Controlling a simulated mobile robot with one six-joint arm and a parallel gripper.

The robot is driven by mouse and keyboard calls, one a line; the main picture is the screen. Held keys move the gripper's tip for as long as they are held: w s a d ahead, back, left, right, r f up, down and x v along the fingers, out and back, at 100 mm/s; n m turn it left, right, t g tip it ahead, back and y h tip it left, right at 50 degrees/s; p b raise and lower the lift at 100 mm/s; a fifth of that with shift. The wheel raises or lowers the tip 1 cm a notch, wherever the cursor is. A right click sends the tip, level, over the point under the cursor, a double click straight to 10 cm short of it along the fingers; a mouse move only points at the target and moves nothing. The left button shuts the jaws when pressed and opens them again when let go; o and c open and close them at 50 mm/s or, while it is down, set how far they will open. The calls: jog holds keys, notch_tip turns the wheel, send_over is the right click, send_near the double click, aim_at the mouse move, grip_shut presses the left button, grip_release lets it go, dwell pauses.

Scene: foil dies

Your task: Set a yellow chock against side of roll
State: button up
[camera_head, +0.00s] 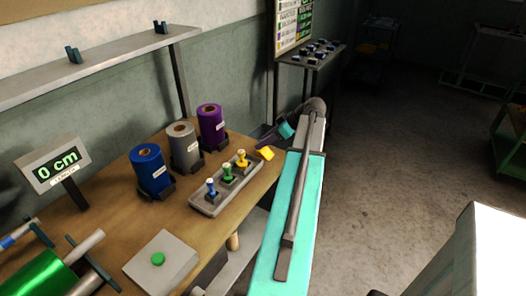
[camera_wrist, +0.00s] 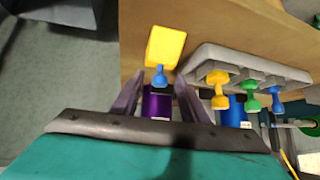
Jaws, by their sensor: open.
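The yellow chock (camera_head: 264,153) is a small block near the right edge of the wooden table, just right of the die tray. In the wrist view the yellow chock (camera_wrist: 165,46) is just beyond my fingertips, with a small blue knob (camera_wrist: 160,75) on its near side. My gripper (camera_wrist: 158,84) is open, its two dark fingers spread either side of the knob, apparently not touching it. In the head view my gripper (camera_head: 270,137) is partly hidden by my arm. The purple roll (camera_head: 211,126) stands upright; it also shows between my fingers in the wrist view (camera_wrist: 157,104).
A grey roll (camera_head: 185,146) and a blue roll (camera_head: 150,170) stand left of the purple one. A grey tray (camera_head: 203,207) holds blue, green and yellow dies.

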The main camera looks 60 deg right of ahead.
jog(key=shift+x, duration=1.1)
grip_shut()
jog(key=shift+r, duration=0.2)
jog(key=shift+r+b, duration=0.45)
jog(key=shift+r, duration=0.9)
jog(key=s+a+r+b, duration=0.1)
jog(key=s+a, duration=0.1)
jog(key=s, duration=0.5)
jog(key=s+a+r+b, duration=0.1)
jog(key=s+a+b, duration=0.1)
jog(key=s, duration=0.6)
jog(key=shift+a, duration=0.65)
